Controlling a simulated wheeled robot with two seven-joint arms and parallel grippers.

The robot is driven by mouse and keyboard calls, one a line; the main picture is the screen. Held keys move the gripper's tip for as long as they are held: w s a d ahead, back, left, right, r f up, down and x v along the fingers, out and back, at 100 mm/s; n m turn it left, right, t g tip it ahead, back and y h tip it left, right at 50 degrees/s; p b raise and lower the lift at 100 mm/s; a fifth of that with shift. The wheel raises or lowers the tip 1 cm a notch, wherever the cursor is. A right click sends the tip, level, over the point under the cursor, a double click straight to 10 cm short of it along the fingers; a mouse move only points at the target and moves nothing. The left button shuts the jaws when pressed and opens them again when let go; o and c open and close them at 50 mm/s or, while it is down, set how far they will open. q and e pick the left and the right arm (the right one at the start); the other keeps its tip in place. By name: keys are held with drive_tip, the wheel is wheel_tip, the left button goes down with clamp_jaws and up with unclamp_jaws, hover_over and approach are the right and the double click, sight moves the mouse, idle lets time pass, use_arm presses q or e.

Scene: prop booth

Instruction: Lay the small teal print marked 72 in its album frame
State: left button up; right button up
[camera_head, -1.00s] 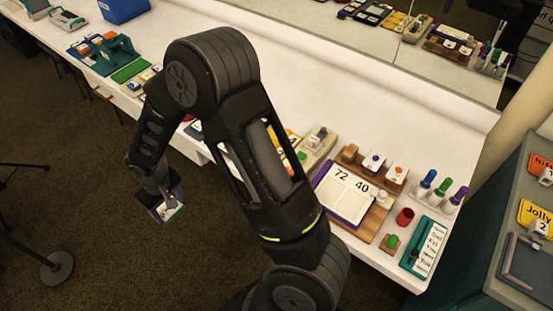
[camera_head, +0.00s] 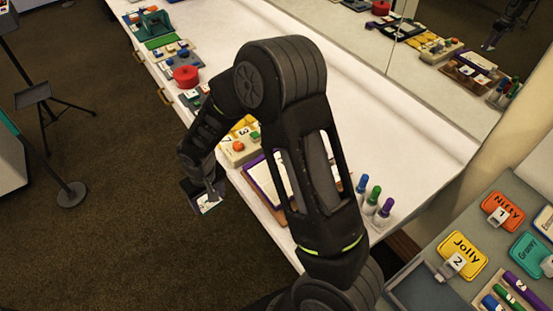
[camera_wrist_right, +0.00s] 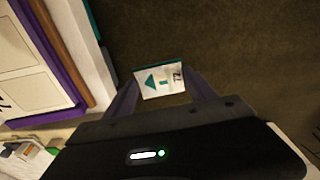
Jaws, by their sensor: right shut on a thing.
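My right gripper (camera_head: 205,193) is shut on the small print (camera_head: 209,204), over the floor just off the table's front edge. In the right wrist view the print (camera_wrist_right: 160,80) is white with a teal triangle and the mark 72, held between the two fingers (camera_wrist_right: 160,93). The album (camera_head: 261,180), with cream pages and a purple edge on a wooden board, lies on the table right of the gripper. My arm hides much of it. The wrist view shows part of the album (camera_wrist_right: 28,68) at the left, apart from the print. My left gripper is out of view.
Pens with blue, green and purple caps (camera_head: 375,200) stand right of the album. A red round thing (camera_head: 186,76) and small props line the table's front edge farther back. The table's middle (camera_head: 350,90) is clear. A grey side table (camera_head: 420,285) holds name tags at right.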

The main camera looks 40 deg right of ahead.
drive_tip(key=shift+w, duration=0.15)
drive_tip(key=shift+d+r, duration=0.15)
drive_tip(key=shift+d, duration=0.15)
drive_tip(key=shift+m+h, duration=0.4)
drive_tip(key=shift+h, duration=0.1)
drive_tip(key=d+r, duration=0.1)
drive_tip(key=d, duration=0.2)
drive_tip(key=d+r, duration=0.2)
drive_tip(key=d, duration=0.1)
drive_tip(key=s+d+r+p, duration=0.1)
drive_tip(key=d, duration=0.3)
drive_tip(key=shift+r, duration=0.4)
drive_tip(key=shift+h, duration=0.4)
drive_tip(key=s+d+r, duration=0.1)
drive_tip(key=d, duration=0.1)
drive_tip(key=d+r, duration=0.1)
drive_tip(key=d, duration=0.1)
drive_tip(key=s+d+r, duration=0.1)
drive_tip(key=d, duration=0.2)
drive_tip(key=shift+s+r, duration=0.1)
drive_tip(key=shift+s, duration=0.25)
